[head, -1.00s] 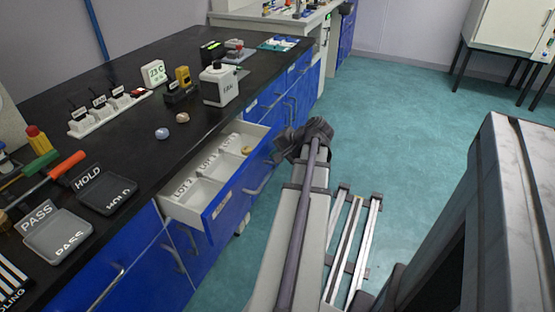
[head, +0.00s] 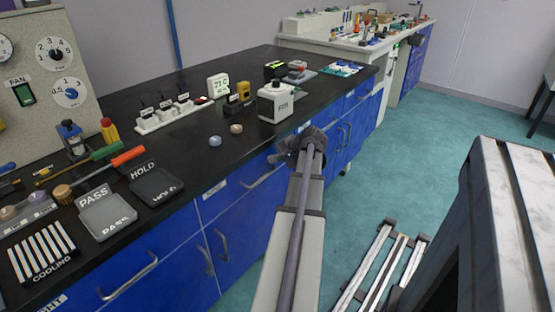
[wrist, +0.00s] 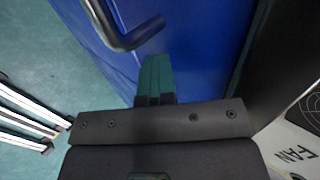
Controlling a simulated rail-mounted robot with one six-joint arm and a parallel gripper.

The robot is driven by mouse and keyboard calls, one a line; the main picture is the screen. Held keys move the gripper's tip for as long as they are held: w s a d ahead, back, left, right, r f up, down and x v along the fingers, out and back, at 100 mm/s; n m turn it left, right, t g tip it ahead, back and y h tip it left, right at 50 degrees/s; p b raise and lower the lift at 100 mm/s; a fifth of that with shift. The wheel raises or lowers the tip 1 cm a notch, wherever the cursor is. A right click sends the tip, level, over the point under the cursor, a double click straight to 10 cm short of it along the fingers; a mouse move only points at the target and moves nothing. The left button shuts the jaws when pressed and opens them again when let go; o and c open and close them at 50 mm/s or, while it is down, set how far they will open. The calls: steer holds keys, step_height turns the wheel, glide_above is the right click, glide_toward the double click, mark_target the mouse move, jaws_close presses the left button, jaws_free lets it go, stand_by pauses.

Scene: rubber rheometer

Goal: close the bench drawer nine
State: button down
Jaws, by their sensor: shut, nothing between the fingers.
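The bench drawer (head: 234,190) is a blue front below the black bench top, with a metal handle (head: 263,179). In the head view it sits flush with the fronts beside it, and its inside is hidden. My gripper (head: 283,154) is at the right end of this drawer front, just below the bench edge. In the wrist view my gripper's teal fingers (wrist: 156,62) are together and empty, pointing at a blue front (wrist: 205,45) beside a metal handle (wrist: 125,35). I cannot tell whether they touch the front.
The black bench top (head: 170,150) holds a PASS tray (head: 108,217), a HOLD tray (head: 157,187), a white device (head: 275,103) and small tools. Floor rails (head: 375,270) lie at the lower right. The teal floor beyond is clear.

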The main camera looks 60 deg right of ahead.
steer(key=shift+w+d+r, duration=0.1)
steer(key=shift+w, duration=0.15)
steer(key=s+a+r+p, duration=0.2)
steer(key=s+r+p, duration=0.4)
steer(key=s, duration=0.5)
steer(key=shift+s+r+p, duration=0.3)
steer(key=shift+s+p, duration=0.05)
steer(key=shift+p, duration=0.1)
steer(key=shift+a, duration=0.1)
